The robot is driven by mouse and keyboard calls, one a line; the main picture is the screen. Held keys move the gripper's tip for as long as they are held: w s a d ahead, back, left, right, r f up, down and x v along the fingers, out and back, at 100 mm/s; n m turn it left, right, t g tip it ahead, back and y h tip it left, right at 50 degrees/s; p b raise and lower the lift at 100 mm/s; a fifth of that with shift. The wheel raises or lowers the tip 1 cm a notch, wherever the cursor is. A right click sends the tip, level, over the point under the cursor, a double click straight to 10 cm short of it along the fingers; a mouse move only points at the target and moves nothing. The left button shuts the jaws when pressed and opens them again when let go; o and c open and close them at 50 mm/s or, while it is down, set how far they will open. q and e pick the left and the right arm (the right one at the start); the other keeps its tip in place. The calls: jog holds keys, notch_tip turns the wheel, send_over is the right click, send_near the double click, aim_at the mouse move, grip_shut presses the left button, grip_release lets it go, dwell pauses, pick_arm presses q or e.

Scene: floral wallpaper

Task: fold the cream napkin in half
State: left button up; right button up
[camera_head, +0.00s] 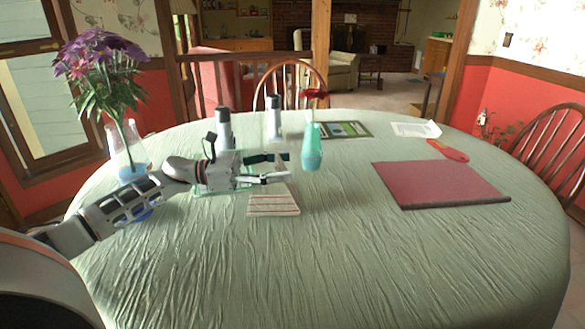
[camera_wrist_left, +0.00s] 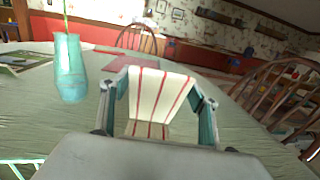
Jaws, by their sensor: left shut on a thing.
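The cream napkin (camera_head: 273,204) with thin red stripes lies on the green tablecloth, left of the table's middle. My left gripper (camera_head: 276,178) comes in from the left over its far part and is shut on it. In the left wrist view the napkin (camera_wrist_left: 158,92) rises between the two fingers, with a bend between its raised part and the part below. The gripper covers some of the napkin in the head view, so how its layers lie there is hidden. My right gripper is not in view.
A teal vase (camera_head: 312,150) with a red flower stands just right of the gripper. A glass vase (camera_head: 128,152) with purple flowers is at the left. A red board (camera_head: 438,184) lies right. The near tabletop is clear.

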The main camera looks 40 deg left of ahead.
pick_arm(q)
jog(key=shift+s+a+f, duration=0.5)
jog(key=shift+s, duration=0.05)
jog(key=shift+c, duration=0.2)
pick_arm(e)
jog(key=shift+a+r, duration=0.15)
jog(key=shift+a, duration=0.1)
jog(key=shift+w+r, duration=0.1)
pick_arm(q)
jog(key=o, duration=0.8)
jog(key=shift+a, duration=0.1)
jog(key=v, duration=1.2)
jog(key=shift+r, duration=0.1)
